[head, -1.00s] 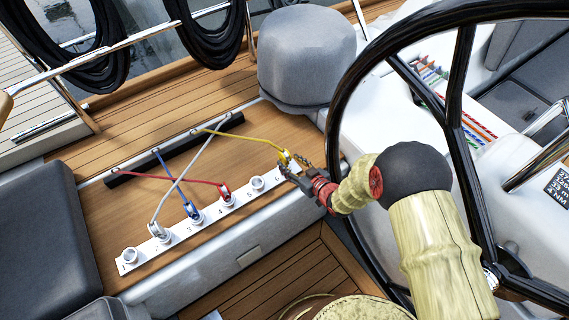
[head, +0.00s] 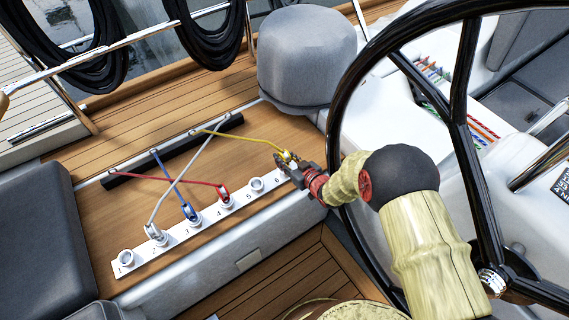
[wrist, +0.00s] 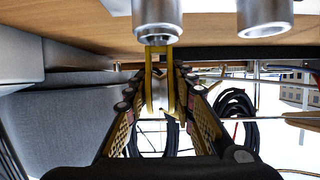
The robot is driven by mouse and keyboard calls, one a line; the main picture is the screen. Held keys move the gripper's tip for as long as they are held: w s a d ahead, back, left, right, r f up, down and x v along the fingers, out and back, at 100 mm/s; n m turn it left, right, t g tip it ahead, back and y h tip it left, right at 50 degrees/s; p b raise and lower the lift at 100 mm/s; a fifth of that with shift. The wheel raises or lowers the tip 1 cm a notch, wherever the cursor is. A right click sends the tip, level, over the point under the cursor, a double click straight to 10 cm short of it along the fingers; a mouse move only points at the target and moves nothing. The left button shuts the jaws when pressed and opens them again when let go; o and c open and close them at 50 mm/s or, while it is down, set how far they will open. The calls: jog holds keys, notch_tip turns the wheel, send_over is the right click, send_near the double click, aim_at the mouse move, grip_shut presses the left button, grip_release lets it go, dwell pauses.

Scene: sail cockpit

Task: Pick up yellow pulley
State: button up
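The yellow pulley (wrist: 150,85) is at the middle of the wrist view, below a silver post, between my two fingers. In the head view, the pulley (head: 288,155) is at the far right of the white numbered strip (head: 240,203), near number 6, at the end of a yellow rope (head: 243,137). My gripper (head: 287,164) is around it there and partly hides it. In the wrist view, my gripper (wrist: 160,90) is open, with a finger on each side of the pulley and narrow gaps showing. Contact is hard to judge.
A blue pulley (head: 190,211), a red pulley (head: 224,192) and a grey-white pulley (head: 153,232) sit on other posts, their ropes crossing. Post 5 (head: 257,185) is bare. The black steering wheel (head: 335,130) stands close to my arm. A grey rounded cover (head: 306,55) is behind.

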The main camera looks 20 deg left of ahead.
grip_shut()
dwell(0.5)
